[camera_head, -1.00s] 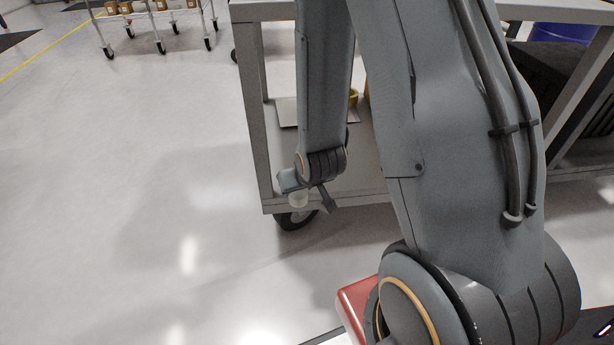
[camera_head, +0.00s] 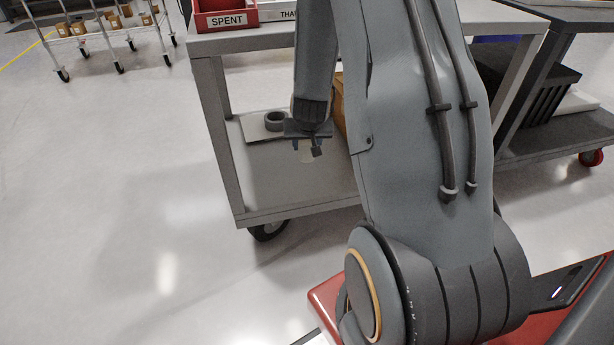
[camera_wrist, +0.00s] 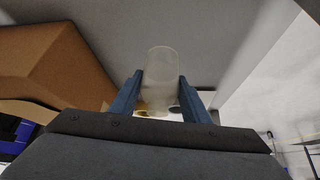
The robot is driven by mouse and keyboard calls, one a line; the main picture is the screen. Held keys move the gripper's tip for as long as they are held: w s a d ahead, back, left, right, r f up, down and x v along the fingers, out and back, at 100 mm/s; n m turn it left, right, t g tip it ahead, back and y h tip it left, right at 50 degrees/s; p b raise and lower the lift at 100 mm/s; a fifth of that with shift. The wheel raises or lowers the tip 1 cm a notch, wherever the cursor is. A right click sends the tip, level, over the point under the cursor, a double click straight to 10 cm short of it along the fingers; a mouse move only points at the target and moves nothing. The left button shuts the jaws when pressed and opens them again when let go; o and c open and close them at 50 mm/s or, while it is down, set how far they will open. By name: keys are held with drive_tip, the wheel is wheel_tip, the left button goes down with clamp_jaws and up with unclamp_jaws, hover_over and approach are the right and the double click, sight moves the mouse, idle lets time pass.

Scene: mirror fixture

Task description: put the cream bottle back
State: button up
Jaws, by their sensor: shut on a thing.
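The cream bottle (camera_wrist: 161,72) is a pale, translucent cylinder in the wrist view. My gripper (camera_wrist: 160,92) is shut on it, with one blue finger on each side. In the head view my gripper (camera_head: 305,146) points down over the lower shelf (camera_head: 270,190) of the grey cart.
A dark ring (camera_head: 275,121) sits on a light plate (camera_head: 254,127) on the lower shelf, just left of my gripper. A cardboard box (camera_wrist: 60,58) stands close by at left in the wrist view. A red bin (camera_head: 262,12) labelled SPENT is on the top shelf. The shelf front is bare.

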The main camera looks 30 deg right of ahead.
wheel_tip(320, 180, down, 10)
drive_tip(key=b, duration=0.4)
drive_tip(key=shift+r, duration=0.15)
drive_tip(key=o, duration=1.2)
drive_tip(key=p+v, duration=0.4)
drive_tip(key=v, duration=0.8)
